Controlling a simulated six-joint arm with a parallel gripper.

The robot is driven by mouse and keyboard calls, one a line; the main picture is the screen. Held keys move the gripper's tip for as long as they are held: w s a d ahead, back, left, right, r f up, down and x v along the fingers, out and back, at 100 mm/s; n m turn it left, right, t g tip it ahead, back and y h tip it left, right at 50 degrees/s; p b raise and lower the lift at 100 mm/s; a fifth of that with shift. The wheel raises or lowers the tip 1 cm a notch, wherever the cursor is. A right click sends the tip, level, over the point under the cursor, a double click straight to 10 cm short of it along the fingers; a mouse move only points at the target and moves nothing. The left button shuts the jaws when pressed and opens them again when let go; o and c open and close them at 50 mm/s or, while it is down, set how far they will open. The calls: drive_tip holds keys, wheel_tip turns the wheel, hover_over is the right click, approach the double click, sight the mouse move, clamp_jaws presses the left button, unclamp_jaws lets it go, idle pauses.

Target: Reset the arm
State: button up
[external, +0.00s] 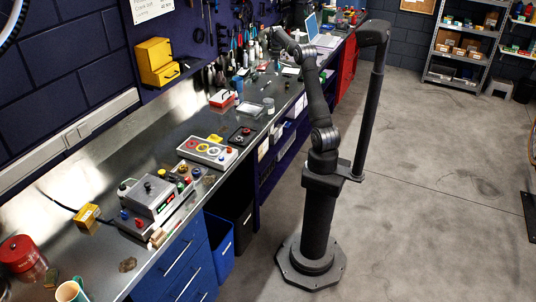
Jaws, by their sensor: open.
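My arm stands on a dark pedestal on the floor beside the bench. It rises and bends over the far part of the metal bench top (150,165). My gripper (276,64) is at the end of the arm, above the bench near the tool wall, small and dark in the picture. It is open, and I see nothing held in it. Its fingertips are hard to make out against the clutter behind.
A grey control box (150,195), a tray with coloured rings (207,151), a red-and-white box (222,98) and a laptop (312,35) are on the bench. A dark post (370,110) stands close right of my arm. The floor (440,200) is largely clear.

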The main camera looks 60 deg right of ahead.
drive_tip(key=w+a+n, duration=0.2)
drive_tip(key=w+a, duration=0.5)
drive_tip(key=a, duration=0.4)
drive_tip(key=w+a+n, duration=0.2)
drive_tip(key=w+a, duration=0.6)
drive_tip(key=a, duration=0.3)
drive_tip(key=shift+a, duration=0.2)
drive_tip(key=s+d+m, duration=0.1)
drive_tip(key=s+d, duration=0.4)
drive_tip(key=d, duration=0.4)
drive_tip(key=s+d+m, duration=0.2)
drive_tip(key=s+d, duration=0.4)
drive_tip(key=d, duration=0.3)
